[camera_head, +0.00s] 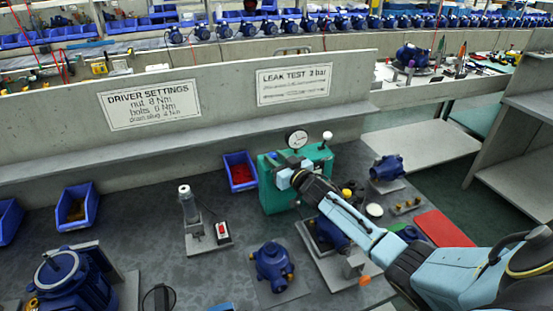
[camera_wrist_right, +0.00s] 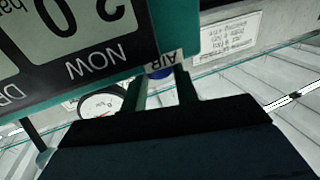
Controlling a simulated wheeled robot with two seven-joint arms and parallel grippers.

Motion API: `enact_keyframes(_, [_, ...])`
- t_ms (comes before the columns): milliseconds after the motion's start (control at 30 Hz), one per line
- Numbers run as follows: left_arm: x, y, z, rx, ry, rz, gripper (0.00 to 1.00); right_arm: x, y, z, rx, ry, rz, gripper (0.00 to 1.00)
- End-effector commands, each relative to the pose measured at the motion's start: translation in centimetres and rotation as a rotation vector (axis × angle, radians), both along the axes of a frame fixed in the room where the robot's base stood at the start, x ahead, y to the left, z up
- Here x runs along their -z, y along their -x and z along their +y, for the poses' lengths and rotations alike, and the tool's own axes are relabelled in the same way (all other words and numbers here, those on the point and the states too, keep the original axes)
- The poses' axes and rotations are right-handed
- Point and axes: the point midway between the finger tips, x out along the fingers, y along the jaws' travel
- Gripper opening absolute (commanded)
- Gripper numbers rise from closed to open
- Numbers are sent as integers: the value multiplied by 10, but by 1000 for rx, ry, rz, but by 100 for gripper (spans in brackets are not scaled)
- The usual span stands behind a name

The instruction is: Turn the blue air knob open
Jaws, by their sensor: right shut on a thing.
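The blue air knob (camera_wrist_right: 160,72) shows as a small blue patch by the AIR label (camera_wrist_right: 165,60) on the teal test box, in the right wrist view. My right gripper (camera_wrist_right: 164,86) has its two fingers at either side of the knob and is shut on it. The fingers and the box edge hide most of the knob, so how far it is turned cannot be told. In the head view the teal box (camera_head: 273,200) stands on the bench, with my right gripper (camera_head: 284,172) at its upper part. The knob is hidden there. My left gripper is not in view.
A round gauge (camera_head: 297,138) sits atop the box and a white-topped lever (camera_head: 327,137) rises beside it. A blue pump (camera_head: 272,266) stands in front. A red mat (camera_head: 443,229) lies at right. Bare bench (camera_head: 215,278) shows at front left.

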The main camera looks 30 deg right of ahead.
Motion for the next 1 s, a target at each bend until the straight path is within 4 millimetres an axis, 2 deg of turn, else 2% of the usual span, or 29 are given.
enact_keyframes(33, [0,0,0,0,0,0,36,2,1,0,0,1,4,32])
enact_keyframes(200, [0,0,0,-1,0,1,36,1,0,0,0,1,2,52])
enact_keyframes(567, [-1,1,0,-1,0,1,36,1,5,0,1,0,2,52])
enact_keyframes(767, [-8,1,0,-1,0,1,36,0,32,-1,0,2,3,52])
enact_keyframes(1000, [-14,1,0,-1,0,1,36,1,79,-3,0,1,5,52])
